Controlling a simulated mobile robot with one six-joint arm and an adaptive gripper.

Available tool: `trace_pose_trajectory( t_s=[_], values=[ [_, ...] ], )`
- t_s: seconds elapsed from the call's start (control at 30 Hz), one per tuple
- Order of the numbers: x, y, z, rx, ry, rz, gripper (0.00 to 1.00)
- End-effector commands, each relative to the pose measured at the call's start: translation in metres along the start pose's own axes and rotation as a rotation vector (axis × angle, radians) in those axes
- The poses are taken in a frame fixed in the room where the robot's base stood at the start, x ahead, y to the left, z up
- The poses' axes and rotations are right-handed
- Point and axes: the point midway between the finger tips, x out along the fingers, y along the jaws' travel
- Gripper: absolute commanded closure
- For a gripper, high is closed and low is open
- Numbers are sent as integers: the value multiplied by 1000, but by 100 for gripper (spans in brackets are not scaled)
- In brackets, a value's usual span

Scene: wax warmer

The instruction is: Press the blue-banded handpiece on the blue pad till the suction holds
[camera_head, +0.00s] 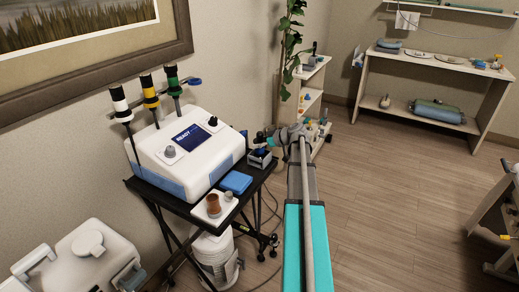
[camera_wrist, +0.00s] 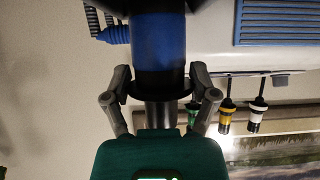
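The blue-banded handpiece (camera_wrist: 158,45) is a dark cylinder with a wide blue band, seen close up in the wrist view. My gripper (camera_wrist: 160,92) has a finger on each side of it and is shut on it. In the head view my gripper (camera_head: 283,134) is at the right end of the black cart, above its surface, and the handpiece (camera_head: 263,138) sticks out to its left. A flat blue square (camera_head: 236,182), seemingly the blue pad, lies on the cart, below and left of my gripper. The handpiece's far end is cut off in the wrist view.
The white READY machine (camera_head: 187,150) stands on the cart, with white-, yellow- and green-banded handpieces racked behind it. A small dark box with blue inside (camera_head: 259,159) sits below my gripper. A white tray (camera_head: 214,208) with cups is at the cart's front.

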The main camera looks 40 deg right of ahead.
Motion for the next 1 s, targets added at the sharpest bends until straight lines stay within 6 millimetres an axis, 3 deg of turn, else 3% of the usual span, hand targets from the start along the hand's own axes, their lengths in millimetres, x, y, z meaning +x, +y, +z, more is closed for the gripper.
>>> trace_pose_trajectory(
  t_s=[0.03, 0.13, 1.0],
  values=[
    [0, 0, 0, 0, 0, 0, 68],
    [0, 0, 0, 0, 0, 0, 86],
    [-10, 0, -18, 0, 1, 0, 86]
  ],
)
